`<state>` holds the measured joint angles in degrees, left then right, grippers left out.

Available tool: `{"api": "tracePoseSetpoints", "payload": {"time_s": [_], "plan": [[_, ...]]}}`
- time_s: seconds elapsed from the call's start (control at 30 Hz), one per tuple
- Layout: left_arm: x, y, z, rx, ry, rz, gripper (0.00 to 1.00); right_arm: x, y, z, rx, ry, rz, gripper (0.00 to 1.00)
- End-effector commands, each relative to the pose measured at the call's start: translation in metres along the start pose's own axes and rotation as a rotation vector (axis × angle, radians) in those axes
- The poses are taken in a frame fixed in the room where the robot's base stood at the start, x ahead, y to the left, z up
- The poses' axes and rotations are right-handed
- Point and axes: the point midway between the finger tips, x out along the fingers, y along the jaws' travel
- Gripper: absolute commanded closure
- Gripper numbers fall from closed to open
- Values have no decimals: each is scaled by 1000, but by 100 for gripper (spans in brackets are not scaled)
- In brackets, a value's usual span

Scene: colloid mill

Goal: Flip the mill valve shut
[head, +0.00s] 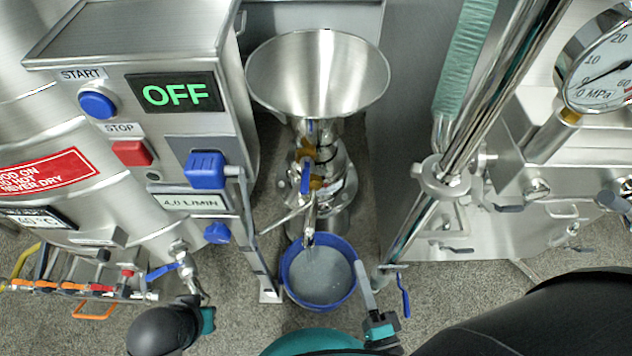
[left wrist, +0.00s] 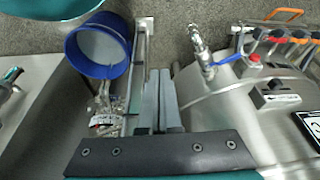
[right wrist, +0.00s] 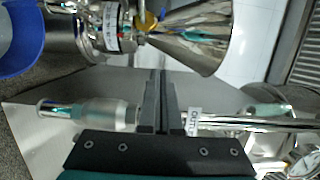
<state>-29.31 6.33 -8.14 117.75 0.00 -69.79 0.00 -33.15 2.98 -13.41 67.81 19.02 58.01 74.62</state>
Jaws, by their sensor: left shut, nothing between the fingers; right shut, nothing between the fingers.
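The steel mill (head: 320,200) stands at centre under a wide funnel hopper (head: 318,75). A blue lever (head: 305,177) on its front, which looks like the mill valve, points roughly up and down. A spout (head: 309,238) below it hangs over a blue bucket (head: 290,283) holding grey liquid. My right gripper (head: 364,283) is shut and empty, right of the bucket and apart from the lever; its fingers also show in the right wrist view (right wrist: 158,98). My left gripper (left wrist: 164,98) is shut and empty in the left wrist view; its fingertips are not clear in the head view.
A control box (head: 170,110) reading OFF stands left of the mill, with a leg down to the floor. A steel pipe (head: 440,170) slants along the right, with a blue-handled valve (head: 403,295) low down. A gauge (head: 598,70) is at upper right.

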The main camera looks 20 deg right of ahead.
Motion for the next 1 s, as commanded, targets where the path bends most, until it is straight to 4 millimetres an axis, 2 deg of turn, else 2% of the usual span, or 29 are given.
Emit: {"api": "tracePoseSetpoints", "payload": {"time_s": [0.23, 0.37, 0.47, 0.67, 1.0], "plan": [[0, 0, 0, 0, 0, 0, 100, 1, 0, 0, 0, 0, 0, 100], [-2, 0, -1, 0, 4, 0, 100, 11, 0, 0, 0, 1, -3, 100], [-4, 0, -3, 0, 8, 0, 100, 27, 0, 0, 0, 1, -4, 100], [-16, -1, -10, -1, 31, -2, 100, 71, 0, 0, 0, 1, -6, 100], [-47, -2, -21, -3, 78, -5, 100, 146, 1, 0, 0, 0, -5, 100]]}}
